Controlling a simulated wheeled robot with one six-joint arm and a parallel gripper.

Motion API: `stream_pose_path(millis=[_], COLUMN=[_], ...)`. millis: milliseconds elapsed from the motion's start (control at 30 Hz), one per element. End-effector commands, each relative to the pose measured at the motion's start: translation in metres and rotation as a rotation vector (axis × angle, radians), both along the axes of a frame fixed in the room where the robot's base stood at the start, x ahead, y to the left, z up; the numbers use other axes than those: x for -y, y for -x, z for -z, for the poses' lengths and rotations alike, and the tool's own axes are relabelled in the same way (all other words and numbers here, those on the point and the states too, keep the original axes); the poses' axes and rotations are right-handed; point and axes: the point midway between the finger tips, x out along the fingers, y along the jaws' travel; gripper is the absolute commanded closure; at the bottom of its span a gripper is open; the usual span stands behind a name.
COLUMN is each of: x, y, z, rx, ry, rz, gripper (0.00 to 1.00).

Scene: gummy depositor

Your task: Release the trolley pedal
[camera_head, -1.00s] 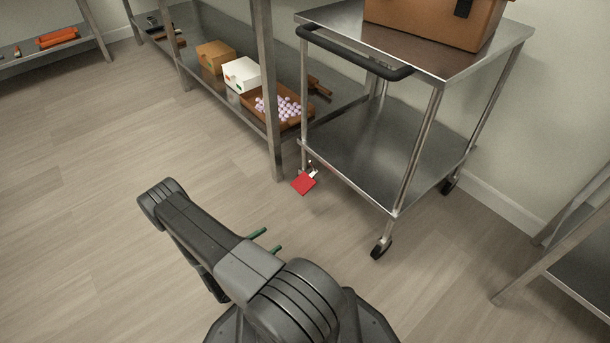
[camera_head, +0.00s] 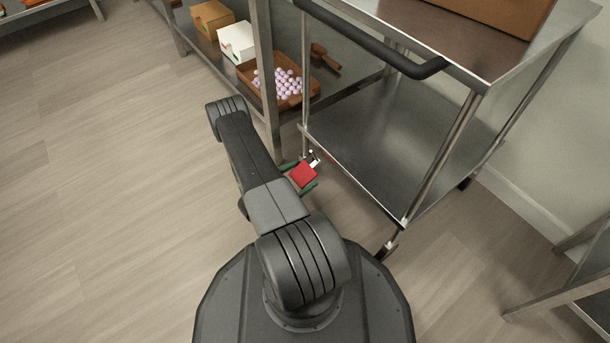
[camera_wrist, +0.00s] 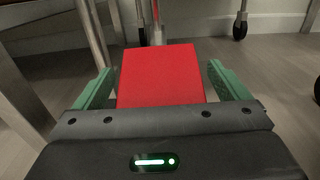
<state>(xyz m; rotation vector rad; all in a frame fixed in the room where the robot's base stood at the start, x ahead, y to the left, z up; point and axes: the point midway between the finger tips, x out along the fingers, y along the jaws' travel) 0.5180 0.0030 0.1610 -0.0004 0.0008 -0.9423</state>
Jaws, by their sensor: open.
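The trolley (camera_head: 365,160) is a steel cart with two shelves and a black push handle (camera_head: 375,40). Its red pedal (camera_head: 303,174) sits low at the near left leg, by a caster. In the wrist view the red pedal (camera_wrist: 160,75) lies between the two green fingers of my gripper (camera_wrist: 158,85), with a narrow gap on each side. My gripper also shows in the head view (camera_head: 299,177), its green fingers on either side of the pedal. It is open. Whether the fingers touch the pedal from below or above I cannot tell.
A steel rack left of the trolley holds a brown box (camera_head: 211,17), a white box (camera_head: 238,42) and a wooden tray (camera_head: 247,82) of pale pink pieces. Its leg (camera_head: 266,100) stands close to my gripper. A brown case (camera_head: 500,12) sits on the trolley. Floor at left is clear.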

Motion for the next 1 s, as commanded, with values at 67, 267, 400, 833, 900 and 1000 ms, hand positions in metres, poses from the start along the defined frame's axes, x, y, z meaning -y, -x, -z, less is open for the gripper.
stream_pose_path(millis=[67, 267, 400, 833, 900, 1000], x=[0.007, 0.015, 0.015, 0.015, 0.015, 0.015], y=[-0.005, -0.011, -0.011, -0.011, -0.011, -0.009], z=[0.001, 0.0, 0.0, 0.0, 0.0, -0.002], rx=[0.001, 0.001, 0.001, 0.001, 0.001, -0.004], ry=[0.0, 0.0, 0.0, 0.0, -0.001, -0.005], rz=[0.003, 0.001, 0.0, 0.0, 0.0, -0.001], gripper=[0.05, 0.05, 0.05, 0.58, 0.68, 0.68])
